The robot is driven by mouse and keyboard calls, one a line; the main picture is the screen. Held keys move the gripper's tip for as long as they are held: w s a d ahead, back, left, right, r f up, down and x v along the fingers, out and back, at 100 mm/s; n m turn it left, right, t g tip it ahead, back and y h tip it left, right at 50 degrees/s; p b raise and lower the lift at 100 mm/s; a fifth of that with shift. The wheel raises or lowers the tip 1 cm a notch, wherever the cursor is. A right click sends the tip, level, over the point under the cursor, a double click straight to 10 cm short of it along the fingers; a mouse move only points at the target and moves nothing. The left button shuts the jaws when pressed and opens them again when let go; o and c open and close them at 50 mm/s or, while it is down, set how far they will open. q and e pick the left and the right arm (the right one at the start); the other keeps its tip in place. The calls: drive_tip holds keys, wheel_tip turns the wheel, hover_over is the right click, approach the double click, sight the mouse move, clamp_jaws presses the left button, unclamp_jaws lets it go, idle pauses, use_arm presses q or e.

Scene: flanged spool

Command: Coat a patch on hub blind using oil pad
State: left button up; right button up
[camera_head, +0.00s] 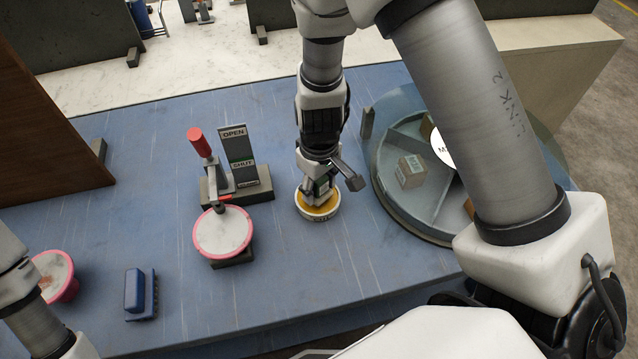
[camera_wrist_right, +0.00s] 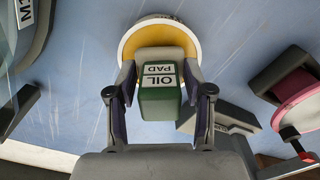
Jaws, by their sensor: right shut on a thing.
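My right gripper (camera_head: 319,190) is shut on the oil pad, a green block with a white "OIL PAD" label (camera_wrist_right: 160,97). The pad is at a round white dish with a yellow inside (camera_head: 318,211); whether it touches the yellow surface I cannot tell. A pink-rimmed disc with a pale face (camera_head: 223,232) sits at the clamp, left of my right gripper. A similar pink piece with a brownish patch (camera_head: 55,275) stands at the far left. No label shows which is the hub blind. My left arm enters at lower left; its gripper is not in view.
The toggle clamp with red handle (camera_head: 199,142) stands by an OPEN/SHUT sign (camera_head: 238,155). A blue block (camera_head: 139,291) lies at front left. A round compartmented tray with clear cover (camera_head: 432,222) is at right. Blue tabletop (camera_head: 330,275) is clear in front of the dish.

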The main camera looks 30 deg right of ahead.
drive_tip(key=shift+w+f, duration=0.1)
drive_tip(key=shift+w, duration=0.1)
drive_tip(key=shift+s, duration=0.15)
drive_tip(key=shift+f, duration=0.2)
drive_tip(key=shift+f+b, duration=0.35)
drive_tip(key=shift+b, duration=0.3)
idle(1.1)
wheel_tip(320, 180, up, 7)
drive_tip(key=p, duration=0.6)
drive_tip(key=shift+r, duration=0.15)
idle(0.6)
